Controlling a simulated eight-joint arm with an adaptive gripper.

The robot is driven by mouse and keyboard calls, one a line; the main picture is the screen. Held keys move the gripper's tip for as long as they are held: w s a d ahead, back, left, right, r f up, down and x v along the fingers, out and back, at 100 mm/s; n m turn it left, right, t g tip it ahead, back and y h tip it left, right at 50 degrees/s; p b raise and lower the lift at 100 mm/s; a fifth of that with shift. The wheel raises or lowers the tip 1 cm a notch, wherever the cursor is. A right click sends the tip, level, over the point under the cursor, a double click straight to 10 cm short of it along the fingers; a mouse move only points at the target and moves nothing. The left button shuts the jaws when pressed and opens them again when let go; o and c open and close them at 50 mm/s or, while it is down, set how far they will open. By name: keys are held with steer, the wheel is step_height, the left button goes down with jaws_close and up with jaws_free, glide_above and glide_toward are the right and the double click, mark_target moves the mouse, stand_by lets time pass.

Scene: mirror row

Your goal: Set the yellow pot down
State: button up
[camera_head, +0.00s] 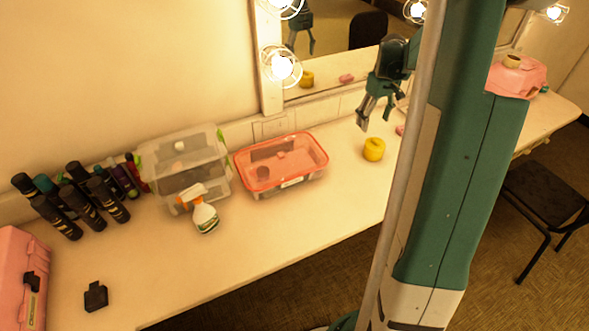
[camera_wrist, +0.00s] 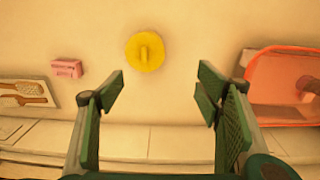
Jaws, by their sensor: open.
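The yellow pot (camera_head: 374,149) stands upright on the pale counter, right of the red-rimmed plastic box. In the wrist view the yellow pot (camera_wrist: 145,51) is seen from above as a round shape with a raised bar across its top. My gripper (camera_head: 368,119) is above the counter, a little up and left of the pot in the head view. In the wrist view my gripper (camera_wrist: 161,87) has its fingers wide apart with nothing between them. The pot lies beyond the fingertips, and I see no contact.
The red-rimmed box (camera_head: 282,163), also in the wrist view (camera_wrist: 288,80), stands left of the pot. A small pink block (camera_wrist: 67,68) and a tray with brushes (camera_wrist: 27,93) lie nearby. A mirror (camera_head: 335,50) stands behind. A spray bottle (camera_head: 204,215) and several dark bottles are farther left.

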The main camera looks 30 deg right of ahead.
steer(key=s+a+r+t, duration=0.1)
steer(key=s+a+r, duration=0.1)
steer(key=a+r, duration=0.5)
steer(key=s+a+r+t+h, duration=0.15)
steer(key=a+r, duration=0.25)
steer(key=a, duration=0.7)
steer(key=s+a+r+t+y, duration=0.1)
steer(key=s+a+r, duration=0.3)
steer(key=a, duration=0.5)
steer(key=s+a+r+t, duration=0.1)
steer(key=s+a+t, duration=0.2)
steer(key=s+a, duration=1.3)
steer(key=shift+a+r, duration=0.35)
steer(key=shift+a, duration=1.5)
steer(key=shift+s, duration=0.1)
